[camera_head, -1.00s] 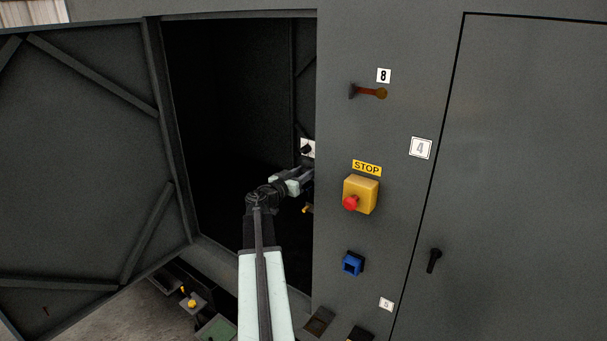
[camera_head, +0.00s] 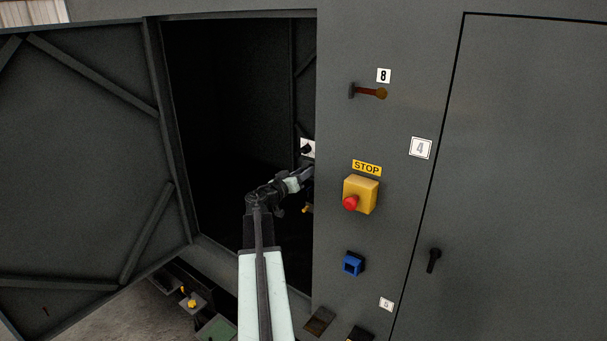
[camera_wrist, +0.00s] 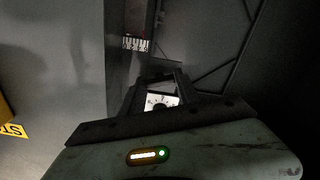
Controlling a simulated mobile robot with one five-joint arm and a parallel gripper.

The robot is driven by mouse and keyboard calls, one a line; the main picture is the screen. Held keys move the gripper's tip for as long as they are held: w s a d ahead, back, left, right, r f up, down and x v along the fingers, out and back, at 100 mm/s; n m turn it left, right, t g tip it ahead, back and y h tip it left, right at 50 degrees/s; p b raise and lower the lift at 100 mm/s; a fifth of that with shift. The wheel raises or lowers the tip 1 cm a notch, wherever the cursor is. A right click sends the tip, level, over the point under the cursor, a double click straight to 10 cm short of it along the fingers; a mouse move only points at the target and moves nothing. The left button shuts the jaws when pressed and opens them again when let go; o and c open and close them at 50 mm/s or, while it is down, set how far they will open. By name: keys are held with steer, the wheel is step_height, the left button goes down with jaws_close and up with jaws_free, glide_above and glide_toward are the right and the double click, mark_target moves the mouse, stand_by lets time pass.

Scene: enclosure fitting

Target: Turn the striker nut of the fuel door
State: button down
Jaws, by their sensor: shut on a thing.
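My gripper (camera_head: 311,171) reaches through the open doorway to the inner side of the right-hand jamb, where the panel edge hides its tips in the head view. In the wrist view my gripper (camera_wrist: 158,82) has its two dark fingers around a small spot in front of a white dial plate (camera_wrist: 160,100) with dark marks. The striker nut is hidden or too dark to make out between the fingers. The fingers are shut on it as far as the frames show. The open door (camera_head: 80,150) stands at the left.
A white plate with a black knob (camera_head: 307,148) sits just above my gripper. A yellow STOP box (camera_head: 361,195) with a red button and a blue socket (camera_head: 353,263) stick out from the panel right of the opening. The dark interior left of my arm looks clear.

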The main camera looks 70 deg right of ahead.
steer(key=c, duration=0.9)
jaws_free()
steer(key=v, duration=0.8)
